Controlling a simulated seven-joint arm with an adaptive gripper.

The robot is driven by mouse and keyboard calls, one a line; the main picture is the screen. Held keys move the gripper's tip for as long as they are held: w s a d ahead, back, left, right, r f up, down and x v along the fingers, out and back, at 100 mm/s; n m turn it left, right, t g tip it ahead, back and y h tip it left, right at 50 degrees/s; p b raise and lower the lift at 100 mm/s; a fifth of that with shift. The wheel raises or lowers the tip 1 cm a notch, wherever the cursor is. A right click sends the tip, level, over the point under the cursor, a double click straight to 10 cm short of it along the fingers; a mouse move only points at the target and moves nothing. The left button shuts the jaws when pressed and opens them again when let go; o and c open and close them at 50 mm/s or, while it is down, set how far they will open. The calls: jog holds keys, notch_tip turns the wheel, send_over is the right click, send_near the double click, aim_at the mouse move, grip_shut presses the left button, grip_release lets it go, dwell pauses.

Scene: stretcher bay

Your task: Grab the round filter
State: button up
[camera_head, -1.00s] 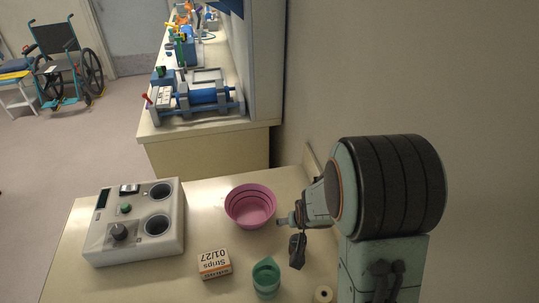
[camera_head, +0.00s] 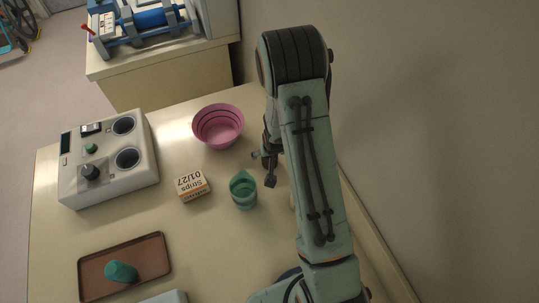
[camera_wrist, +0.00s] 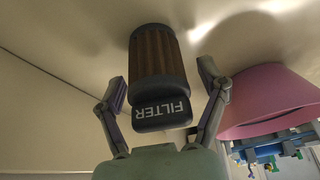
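The round filter (camera_wrist: 155,57) shows in the wrist view as a brown pleated cylinder with a dark cap lettered FILTER. My gripper (camera_wrist: 162,84) is open, with one finger on each side of it. Gaps show between both fingers and the filter. In the head view my gripper (camera_head: 263,168) is beside the green cup and below the pink bowl. I cannot make out the filter in the head view, where my arm covers part of the table.
A pink bowl (camera_head: 218,127), green cup (camera_head: 243,190) and strips box (camera_head: 192,185) stand close to my gripper. A white device (camera_head: 105,165) is at the left. A brown tray (camera_head: 150,262) holds a teal object (camera_head: 121,271). A wall is at the right.

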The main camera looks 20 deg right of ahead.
jog(key=c, duration=1)
